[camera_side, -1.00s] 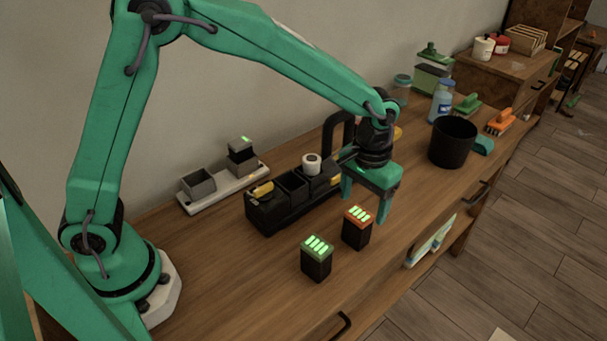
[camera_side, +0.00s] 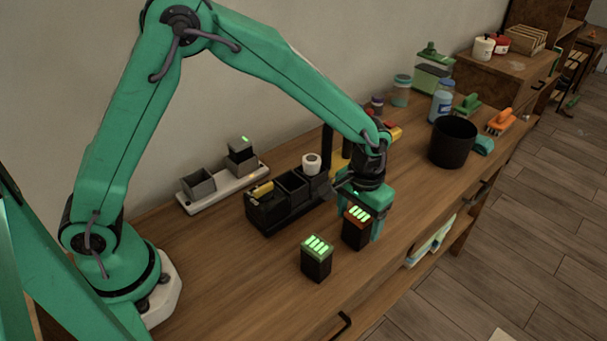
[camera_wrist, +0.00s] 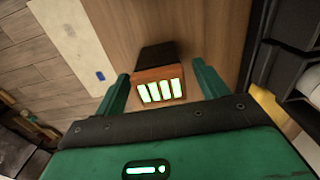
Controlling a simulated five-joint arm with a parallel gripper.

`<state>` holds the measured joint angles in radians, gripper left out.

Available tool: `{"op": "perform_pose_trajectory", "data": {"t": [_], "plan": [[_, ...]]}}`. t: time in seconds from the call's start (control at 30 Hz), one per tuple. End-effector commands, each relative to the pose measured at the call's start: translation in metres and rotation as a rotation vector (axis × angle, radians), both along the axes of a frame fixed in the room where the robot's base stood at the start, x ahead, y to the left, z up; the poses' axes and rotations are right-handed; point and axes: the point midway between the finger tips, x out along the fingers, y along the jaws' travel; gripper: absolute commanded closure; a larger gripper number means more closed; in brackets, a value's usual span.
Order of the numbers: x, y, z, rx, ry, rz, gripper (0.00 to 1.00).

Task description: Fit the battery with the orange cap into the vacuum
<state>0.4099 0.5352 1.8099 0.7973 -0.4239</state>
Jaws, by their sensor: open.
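The orange-capped battery (camera_side: 356,230) stands upright on the wooden bench, black with an orange top and green light bars. My gripper (camera_side: 365,222) is open around it, and one finger is partly hidden behind it. In the wrist view the orange-capped battery (camera_wrist: 160,88) lies between the two open fingers of my gripper (camera_wrist: 162,82), with gaps at both sides. The black vacuum (camera_side: 272,214) lies behind, with open square bays and a yellow latch; its right part is hidden by my arm. A green-capped battery (camera_side: 316,260) stands at the front left.
A white charging dock (camera_side: 225,188) with an empty cup and a seated battery is by the wall. A black bin (camera_side: 453,143), bottles and brushes stand at the right. The bench's front edge is close to the batteries.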

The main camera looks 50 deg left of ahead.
Motion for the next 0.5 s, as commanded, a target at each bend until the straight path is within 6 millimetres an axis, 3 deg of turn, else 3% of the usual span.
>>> {"op": "perform_pose_trajectory", "data": {"t": [0.33, 0.37, 0.5], "plan": [[0.0002, -0.0001, 0.0005, 0.000, -0.001, 0.000, 0.27], [0.0002, -0.0001, 0.0006, 0.000, -0.001, 0.000, 0.29], [0.0002, -0.0001, 0.0006, 0.000, -0.001, 0.000, 0.57]]}}
